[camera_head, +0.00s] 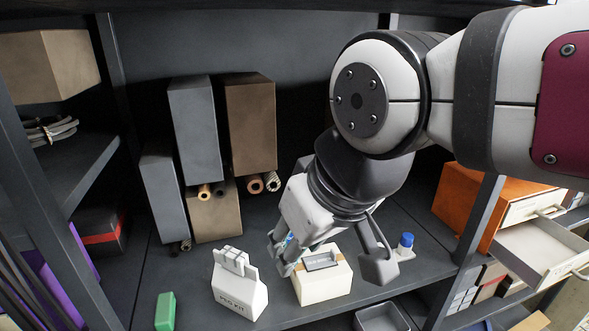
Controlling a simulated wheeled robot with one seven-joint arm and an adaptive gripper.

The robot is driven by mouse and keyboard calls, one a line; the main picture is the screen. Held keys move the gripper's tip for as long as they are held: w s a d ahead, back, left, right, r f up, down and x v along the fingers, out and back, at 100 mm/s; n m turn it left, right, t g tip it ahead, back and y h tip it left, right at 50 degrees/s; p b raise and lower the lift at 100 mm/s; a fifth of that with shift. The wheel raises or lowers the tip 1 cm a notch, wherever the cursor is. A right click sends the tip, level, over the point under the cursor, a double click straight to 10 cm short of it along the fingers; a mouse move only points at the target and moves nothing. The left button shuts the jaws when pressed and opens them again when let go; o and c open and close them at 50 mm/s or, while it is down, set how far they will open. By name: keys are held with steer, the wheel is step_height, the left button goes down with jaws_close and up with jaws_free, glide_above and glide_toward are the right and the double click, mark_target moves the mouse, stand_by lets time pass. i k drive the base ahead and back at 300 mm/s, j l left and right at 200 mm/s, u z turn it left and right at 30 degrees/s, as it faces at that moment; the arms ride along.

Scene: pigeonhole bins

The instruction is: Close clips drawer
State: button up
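At the right, an orange-sided cabinet (465,205) has two drawer fronts in view. Its lower white drawer (536,247) is pulled out, empty as far as I can see, with a handle (580,270) on its front. The upper drawer (530,207) looks shut or nearly so. I cannot read a clips label on either. My gripper (331,265) is open, to the left of the cabinet and well apart from the pulled-out drawer. Its fingers point down, spread above or around a cream box (323,285); the depth is unclear.
A white carton marked "PRO KIT" (240,296) and a green block (165,311) stand left of the cream box. A blue-capped item (406,243) is beside my right finger. A grey tray (381,318) is at the front. A shelf upright (478,222) stands before the cabinet.

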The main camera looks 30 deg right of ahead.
mark_target(541, 253)
steer(key=z, duration=2.5)
